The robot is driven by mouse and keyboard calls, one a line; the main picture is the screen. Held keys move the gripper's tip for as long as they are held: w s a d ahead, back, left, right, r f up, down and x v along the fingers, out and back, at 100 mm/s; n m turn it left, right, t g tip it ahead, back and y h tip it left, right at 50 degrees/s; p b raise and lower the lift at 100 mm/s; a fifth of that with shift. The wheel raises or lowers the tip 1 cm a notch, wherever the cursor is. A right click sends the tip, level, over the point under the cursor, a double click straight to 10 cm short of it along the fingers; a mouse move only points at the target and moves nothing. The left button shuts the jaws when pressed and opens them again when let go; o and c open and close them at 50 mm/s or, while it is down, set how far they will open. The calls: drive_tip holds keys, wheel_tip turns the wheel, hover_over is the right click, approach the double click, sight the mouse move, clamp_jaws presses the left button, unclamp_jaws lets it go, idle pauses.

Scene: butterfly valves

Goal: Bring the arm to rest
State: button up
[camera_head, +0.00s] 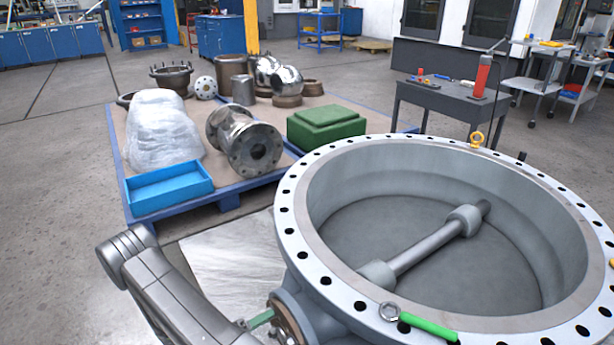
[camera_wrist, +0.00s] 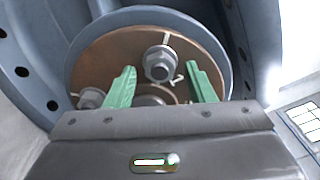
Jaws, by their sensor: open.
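My gripper (camera_wrist: 163,78) shows two green fingers, spread apart with nothing gripped between them. They point at a round brown-faced flange (camera_wrist: 100,55) with nuts on it, on the side of the large grey butterfly valve. One hex nut (camera_wrist: 158,64) shows between the fingertips and another (camera_wrist: 91,97) to the left of the left finger. Whether the fingers touch the flange I cannot tell. In the head view my arm reaches in from the lower left, and a green finger (camera_head: 262,318) shows beside the valve body (camera_head: 300,180). The rest of my gripper is hidden there.
A green-handled wrench (camera_head: 425,325) lies on the valve's rim. A blue pallet (camera_head: 215,197) behind carries a blue tray (camera_head: 168,188), a wrapped bundle (camera_head: 160,130), metal fittings and a green case (camera_head: 325,126). A dark table (camera_head: 450,95) stands at the back right. Floor at far left is clear.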

drive_tip(key=shift+w+a+f+m+b, duration=0.1)
drive_tip(key=shift+m+b, duration=0.2)
drive_tip(key=shift+m, duration=4)
